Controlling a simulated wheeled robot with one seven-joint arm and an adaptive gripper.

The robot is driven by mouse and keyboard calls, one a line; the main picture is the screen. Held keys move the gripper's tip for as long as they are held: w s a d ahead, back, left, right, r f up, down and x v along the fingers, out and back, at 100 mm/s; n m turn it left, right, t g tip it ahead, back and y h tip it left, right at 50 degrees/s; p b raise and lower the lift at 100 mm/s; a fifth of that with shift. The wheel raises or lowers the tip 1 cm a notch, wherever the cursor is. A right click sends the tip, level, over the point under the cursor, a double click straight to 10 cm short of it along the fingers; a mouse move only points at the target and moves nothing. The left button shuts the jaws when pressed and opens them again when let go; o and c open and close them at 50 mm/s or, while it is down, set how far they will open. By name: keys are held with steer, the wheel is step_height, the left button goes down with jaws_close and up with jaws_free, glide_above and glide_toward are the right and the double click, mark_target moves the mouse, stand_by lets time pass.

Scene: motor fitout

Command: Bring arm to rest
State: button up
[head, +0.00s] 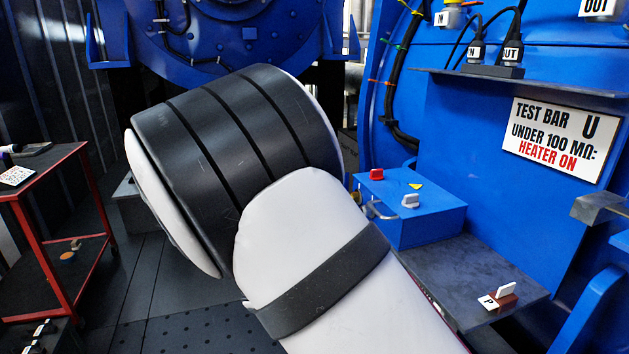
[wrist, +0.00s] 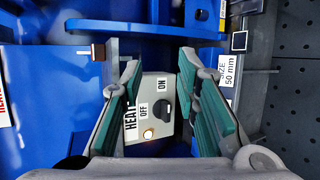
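My gripper (wrist: 160,70) shows in the wrist view, its two teal-padded fingers spread apart with nothing between them. Beyond the fingers is a light grey heater panel (wrist: 153,82) with OFF and ON labels. A black knob (wrist: 167,107) sits at its right side, and I cannot tell for sure which label it points to. A small round lamp (wrist: 148,133) on the panel looks bright. In the head view my own arm (head: 340,270) fills the middle and hides much behind it; my gripper does not show there.
A blue box (head: 425,222) with a red block and a white switch stands right of my arm, above a dark shelf (head: 465,270). A test-bar sign (head: 553,140) hangs on the blue wall. A red cart (head: 45,180) stands at left. Dark floor (head: 150,290) shows lower left.

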steer(key=s+d+r+m+g+y, duration=0.1)
steer(key=s+d+r+y, duration=0.2)
steer(key=s+r+y, duration=0.15)
steer(key=s+d+r+g+y, duration=0.2)
steer(key=s+d+r+y, duration=0.15)
steer(key=s+r, duration=0.2)
steer(key=s+a+r+t+y, duration=0.1)
steer(key=s+r+t+y, duration=0.2)
steer(key=s, duration=0.4)
steer(key=s+r+t+y, duration=0.2)
steer(key=s+r, duration=0.1)
steer(key=s, duration=0.4)
step_height(320, 180, up, 22)
steer(key=t+p, duration=0.3)
steer(key=p, duration=1.7)
steer(key=shift+w+a+f, duration=0.15)
